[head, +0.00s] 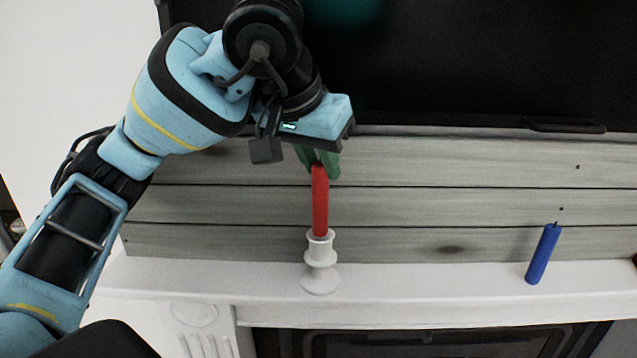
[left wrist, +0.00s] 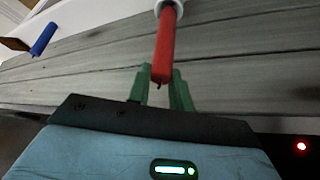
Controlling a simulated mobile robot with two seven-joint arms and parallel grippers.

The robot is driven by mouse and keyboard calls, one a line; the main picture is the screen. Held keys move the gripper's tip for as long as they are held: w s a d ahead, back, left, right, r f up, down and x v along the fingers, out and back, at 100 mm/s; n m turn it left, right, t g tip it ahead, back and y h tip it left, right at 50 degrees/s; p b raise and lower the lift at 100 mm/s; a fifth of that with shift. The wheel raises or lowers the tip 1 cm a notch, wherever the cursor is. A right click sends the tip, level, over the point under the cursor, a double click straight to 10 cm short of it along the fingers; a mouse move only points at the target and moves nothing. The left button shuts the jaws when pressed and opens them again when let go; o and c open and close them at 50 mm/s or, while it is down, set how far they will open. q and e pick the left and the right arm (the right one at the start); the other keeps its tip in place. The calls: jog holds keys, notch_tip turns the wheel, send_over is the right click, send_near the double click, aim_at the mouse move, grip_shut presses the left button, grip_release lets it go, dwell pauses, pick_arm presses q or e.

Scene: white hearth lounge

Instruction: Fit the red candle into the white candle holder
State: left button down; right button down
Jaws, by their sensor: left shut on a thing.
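The red candle (head: 320,203) is upright above the white candle holder (head: 320,275), its lower end at the holder's cup. The holder stands on the white mantel. My left gripper (head: 319,168) is shut on the candle's upper end with its green fingers. The left wrist view shows the red candle (left wrist: 164,45) between the fingers of the gripper (left wrist: 161,80), its far end at the rim of the white holder (left wrist: 176,7). How deep the candle sits in the cup cannot be told. My right gripper is not in view.
A blue candle (head: 543,254) stands slightly tilted on the white mantel (head: 430,290) to the right. Grey wood planks (head: 440,205) back the mantel, with a black screen (head: 480,60) above. The mantel between holder and blue candle is clear.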

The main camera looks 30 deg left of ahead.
aim_at(316, 177)
pick_arm(q)
jog(key=shift+f+p, duration=0.3)
jog(key=shift+f, duration=1.45)
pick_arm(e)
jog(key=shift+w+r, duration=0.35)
pick_arm(q)
jog(key=shift+f, duration=0.1)
jog(key=shift+f, duration=0.15)
jog(key=c, duration=1.3)
grip_release()
jog(key=shift+o, duration=0.2)
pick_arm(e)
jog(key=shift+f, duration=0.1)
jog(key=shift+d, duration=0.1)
pick_arm(q)
jog(key=shift+r, duration=0.35)
jog(key=v, duration=1.1)
jog(key=shift+s+r, duration=0.2)
jog(key=shift+r, duration=0.1)
